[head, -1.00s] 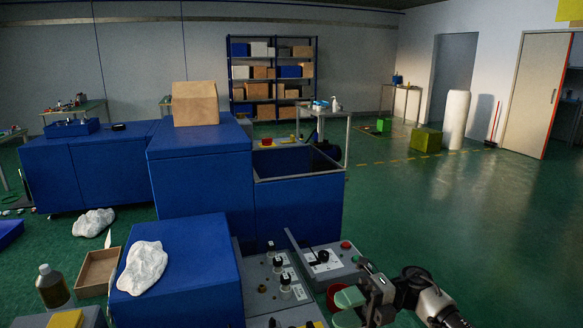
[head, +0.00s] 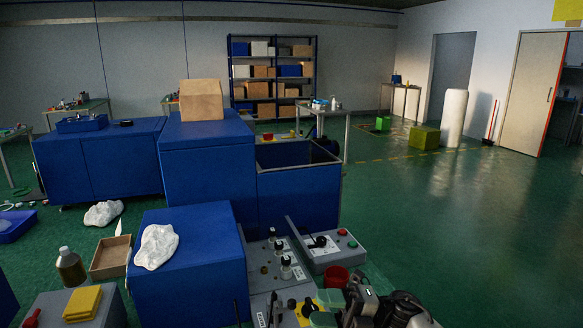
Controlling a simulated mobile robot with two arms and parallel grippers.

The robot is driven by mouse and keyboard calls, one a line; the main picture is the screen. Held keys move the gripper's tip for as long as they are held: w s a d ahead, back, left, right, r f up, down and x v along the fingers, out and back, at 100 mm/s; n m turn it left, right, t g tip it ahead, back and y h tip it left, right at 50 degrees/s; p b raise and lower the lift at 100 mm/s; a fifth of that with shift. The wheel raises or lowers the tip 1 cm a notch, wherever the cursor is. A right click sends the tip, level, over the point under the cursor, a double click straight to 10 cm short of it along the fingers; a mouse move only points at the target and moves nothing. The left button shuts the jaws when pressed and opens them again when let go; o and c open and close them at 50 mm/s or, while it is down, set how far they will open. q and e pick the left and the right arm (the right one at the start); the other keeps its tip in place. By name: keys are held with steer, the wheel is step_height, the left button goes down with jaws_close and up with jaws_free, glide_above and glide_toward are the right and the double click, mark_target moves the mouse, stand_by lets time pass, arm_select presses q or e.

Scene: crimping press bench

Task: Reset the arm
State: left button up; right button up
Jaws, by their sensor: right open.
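My right gripper (head: 325,309), with green finger pads, is at the bottom of the head view, low over the right side of the control panel. It is open, and I see nothing between its fingers. My dark right arm comes in from the bottom right. The grey control panel (head: 262,278) has several black knobs. A separate grey box (head: 325,256) on it carries a black lever, a red button and a green button. A red cup-like part (head: 335,277) is just above the gripper in the picture. My left gripper is out of view.
Blue cabinets (head: 205,160) and an open blue bin (head: 298,195) stand behind the panel. A white rag (head: 156,246) lies on a blue block. A bottle (head: 70,266) and cardboard tray (head: 111,257) are at left.

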steer(key=s+d+f+m+t+h, duration=0.4)
steer(key=f+m+t+h, duration=0.35)
steer(key=m, duration=0.75)
steer(key=s+d+f+m+t+h, duration=0.35)
steer(key=m+t+h, duration=0.6)
steer(key=m, duration=0.55)
steer(key=s+d+f+m+g+h, duration=0.1)
steer(key=s+d+f+g, duration=0.1)
steer(key=s+g, duration=0.35)
steer(key=s+d+f+m+g+h, duration=0.1)
steer(key=s+d+f+m+g, duration=0.15)
steer(key=s, duration=0.65)
steer(key=s+d+f+m+g+h, duration=0.15)
steer(key=s+g, duration=0.25)
steer(key=s, duration=0.4)
step_height(320, 180, down, 27)
steer(key=g, duration=0.1)
steer(key=s+d+f, duration=0.2)
steer(key=s+f, duration=0.6)
steer(key=s+d+f+n+g+b, duration=0.1)
steer(key=s+f, duration=0.7)
steer(key=shift+s+d+f, duration=0.25)
steer(key=shift+d+f, duration=0.1)
